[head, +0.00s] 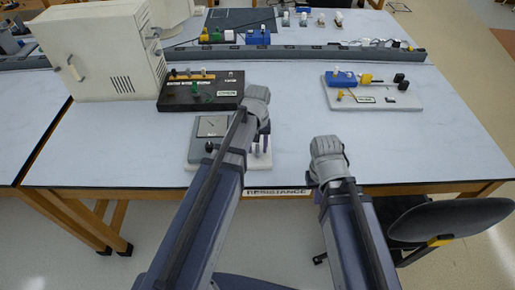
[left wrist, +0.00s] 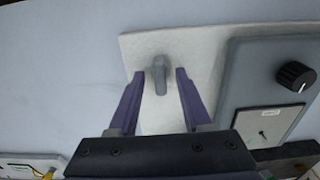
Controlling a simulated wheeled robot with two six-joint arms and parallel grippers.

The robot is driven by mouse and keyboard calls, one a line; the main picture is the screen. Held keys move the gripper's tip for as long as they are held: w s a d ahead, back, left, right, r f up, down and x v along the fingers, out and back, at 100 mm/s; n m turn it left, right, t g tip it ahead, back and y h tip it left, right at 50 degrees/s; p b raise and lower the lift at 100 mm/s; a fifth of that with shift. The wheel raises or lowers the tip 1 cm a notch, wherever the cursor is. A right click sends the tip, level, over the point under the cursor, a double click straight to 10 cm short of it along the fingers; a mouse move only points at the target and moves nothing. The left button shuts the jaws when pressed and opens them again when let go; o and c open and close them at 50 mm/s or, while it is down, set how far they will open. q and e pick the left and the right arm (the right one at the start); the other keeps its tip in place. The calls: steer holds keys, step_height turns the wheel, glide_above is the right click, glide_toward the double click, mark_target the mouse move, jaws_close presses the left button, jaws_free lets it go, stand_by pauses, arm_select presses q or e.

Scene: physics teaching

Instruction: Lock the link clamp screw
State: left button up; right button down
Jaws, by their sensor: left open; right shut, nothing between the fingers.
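A small grey upright knob, which looks like the link clamp screw (left wrist: 158,76), stands on a white base board (left wrist: 150,45) in the left wrist view. My left gripper (left wrist: 160,74) is open, with its purple fingers on either side of the knob and gaps on both sides. In the head view my left gripper (head: 262,144) is over the right part of the same board (head: 200,165), and the arm hides the knob. The board carries a grey meter box (head: 211,126) with a black knob (left wrist: 296,76). My right arm ends over the table's front edge, its fingers hidden.
A black apparatus box (head: 205,100) and a large beige case (head: 105,60) stand behind and left. A white board (head: 385,102) with blue and yellow parts lies right. The tabletop (head: 440,140) at front right is clear. A dark chair (head: 450,217) stands before it.

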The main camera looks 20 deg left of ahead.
arm_select(q)
steer(key=shift+c, duration=0.4)
jaws_close()
steer(key=shift+m, duration=0.3)
steer(key=m, duration=1.3)
steer(key=shift+m, duration=2.1)
